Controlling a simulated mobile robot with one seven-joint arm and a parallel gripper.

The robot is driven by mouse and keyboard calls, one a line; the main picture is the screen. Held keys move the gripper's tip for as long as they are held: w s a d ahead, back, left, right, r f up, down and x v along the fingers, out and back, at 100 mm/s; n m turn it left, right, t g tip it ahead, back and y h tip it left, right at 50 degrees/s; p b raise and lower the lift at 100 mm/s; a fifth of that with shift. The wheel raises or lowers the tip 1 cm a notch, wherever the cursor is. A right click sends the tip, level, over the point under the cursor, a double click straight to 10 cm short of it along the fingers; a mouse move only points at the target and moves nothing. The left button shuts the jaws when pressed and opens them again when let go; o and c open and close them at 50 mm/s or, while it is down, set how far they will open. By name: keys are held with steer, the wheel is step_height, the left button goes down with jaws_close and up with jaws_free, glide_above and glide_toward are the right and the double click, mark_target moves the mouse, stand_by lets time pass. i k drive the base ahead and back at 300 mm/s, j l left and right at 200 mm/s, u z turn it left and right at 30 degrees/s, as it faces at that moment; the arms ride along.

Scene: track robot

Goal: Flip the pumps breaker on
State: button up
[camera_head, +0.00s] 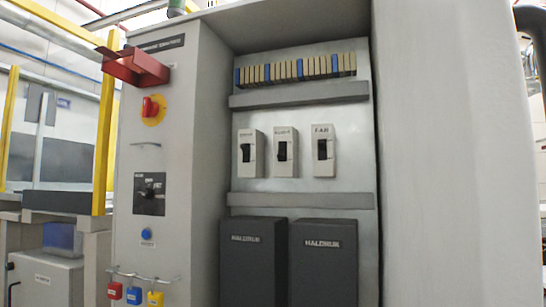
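Three pale breakers sit side by side on the back panel of an open grey cabinet (212,110). The right breaker (331,168) reads FAN. The labels on the middle breaker (292,168) and left breaker (257,168) are blurred; the middle one may read PUMPS, but I cannot be sure. Each has a dark toggle in a slot. I cannot tell from the toggles which breakers are on or off. My gripper is not in view.
Two dark HALDRUN boxes (253,268) stand below the breakers, and a terminal row (295,70) runs above. A large pale surface (455,150) fills the right.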

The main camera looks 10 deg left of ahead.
mark_target(282, 155)
steer(key=j+z, duration=0.15)
steer(key=j, duration=1.2)
